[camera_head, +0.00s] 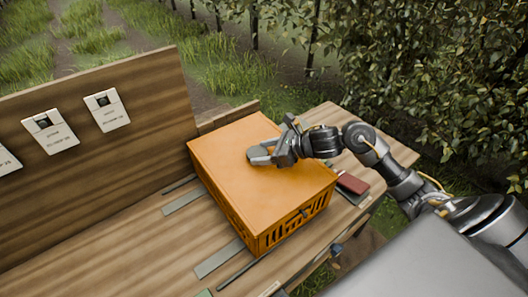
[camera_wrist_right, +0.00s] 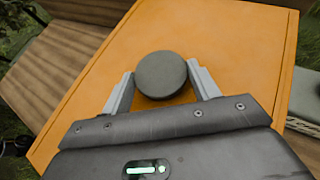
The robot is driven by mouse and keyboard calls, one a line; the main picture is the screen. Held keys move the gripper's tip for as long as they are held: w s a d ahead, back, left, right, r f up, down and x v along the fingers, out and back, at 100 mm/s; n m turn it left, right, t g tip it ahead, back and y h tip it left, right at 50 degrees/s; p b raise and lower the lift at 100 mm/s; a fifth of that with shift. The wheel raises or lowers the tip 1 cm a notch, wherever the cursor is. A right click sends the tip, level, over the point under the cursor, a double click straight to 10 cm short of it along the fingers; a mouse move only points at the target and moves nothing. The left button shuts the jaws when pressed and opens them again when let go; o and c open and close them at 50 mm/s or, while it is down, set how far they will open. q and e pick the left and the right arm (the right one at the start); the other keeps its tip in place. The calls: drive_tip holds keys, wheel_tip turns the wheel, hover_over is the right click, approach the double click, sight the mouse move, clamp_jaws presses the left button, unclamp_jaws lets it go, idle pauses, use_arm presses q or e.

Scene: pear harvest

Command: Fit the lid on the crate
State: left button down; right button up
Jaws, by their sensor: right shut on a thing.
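The orange crate (camera_head: 295,220) with slotted sides stands on the wooden bench. The flat orange lid (camera_head: 225,155) lies over its top, and its edges look roughly in line with the crate walls. Whether it is fully seated cannot be told. My right gripper (camera_head: 261,155) is over the middle of the lid, shut on the lid's round grey knob. In the right wrist view the knob (camera_wrist_right: 162,74) sits between the two fingers, with the lid (camera_wrist_right: 225,50) spread out beneath. My left gripper is not in view.
A wooden backboard (camera_head: 100,120) with white cards (camera_head: 106,110) stands at the left. Grey strips (camera_head: 218,258) lie on the bench (camera_head: 130,240) by the crate. A dark red object (camera_head: 352,184) lies right of the crate. Leafy bushes (camera_head: 430,70) are beyond the bench.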

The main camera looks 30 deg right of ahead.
sight(266, 155)
drive_tip(key=shift+b, duration=0.4)
drive_tip(key=shift+f+b, duration=0.6)
drive_tip(key=shift+b, duration=0.15)
idle(0.4)
drive_tip(key=o, duration=0.9)
drive_tip(key=shift+s, duration=0.1)
drive_tip(key=shift+v, duration=2.7)
drive_tip(key=shift+b+v, duration=0.35)
drive_tip(key=shift+v, duration=2.4)
